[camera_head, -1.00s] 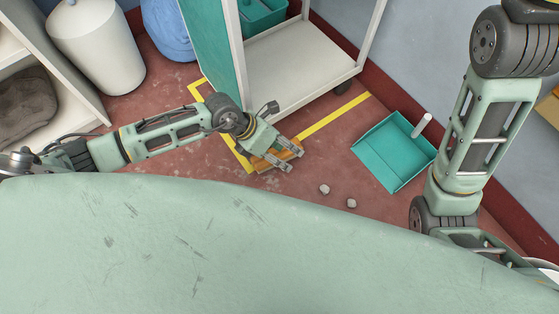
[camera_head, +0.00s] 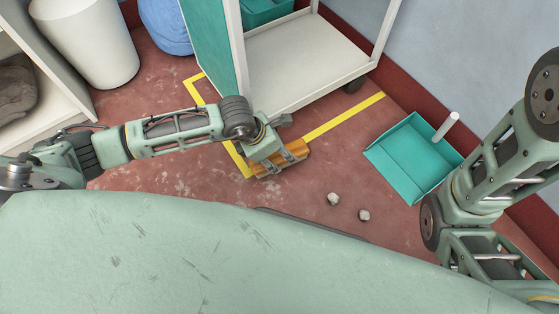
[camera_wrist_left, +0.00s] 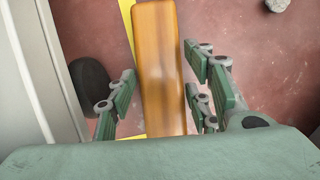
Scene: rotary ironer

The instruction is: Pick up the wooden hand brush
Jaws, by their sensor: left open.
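The wooden hand brush (camera_head: 291,154) lies on the red floor by the trolley's corner, partly hidden under my left gripper in the head view. My left gripper (camera_head: 285,160) is above it, pointing down. In the left wrist view the brush's orange-brown wooden body (camera_wrist_left: 159,65) runs lengthwise between the open fingers of the left gripper (camera_wrist_left: 165,100), with a gap showing on the left side and little on the right. I cannot tell whether the right fingers touch it. My right arm is at the right edge of the head view; its gripper is not visible.
A white trolley (camera_head: 300,62) with a teal side panel stands just behind the brush. A teal dustpan (camera_head: 408,155) lies to the right. Two small pale lumps (camera_head: 334,198) lie on the floor between. Yellow tape (camera_head: 345,117) marks the floor.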

